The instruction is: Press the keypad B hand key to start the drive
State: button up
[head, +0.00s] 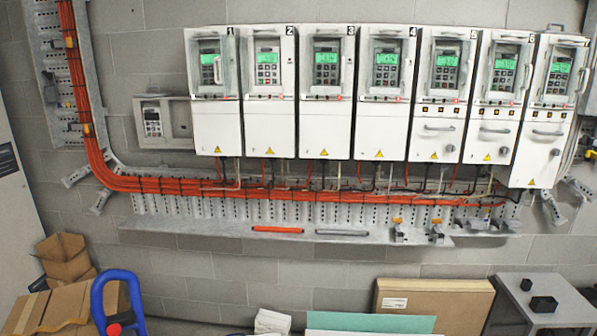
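A row of white drive cabinets hangs on the wall, each with a keypad with a lit green screen, such as the keypad of drive 1 (211,67), drive 2 (268,66), drive 3 (327,67) and drive 4 (386,67). The row goes on rightward with more keypads (446,71). A separate grey box at the left holds another keypad (152,121) with a dark screen. I can read no letter B on any keypad, and single keys are too small to identify. My gripper is not in view.
Orange cables (300,192) run below the drives, above a grey shelf (220,240) with an orange bar (278,229) and small clamps. Cardboard boxes (62,262), a blue handle (110,285), a flat carton (435,302) and a grey table (515,290) stand below.

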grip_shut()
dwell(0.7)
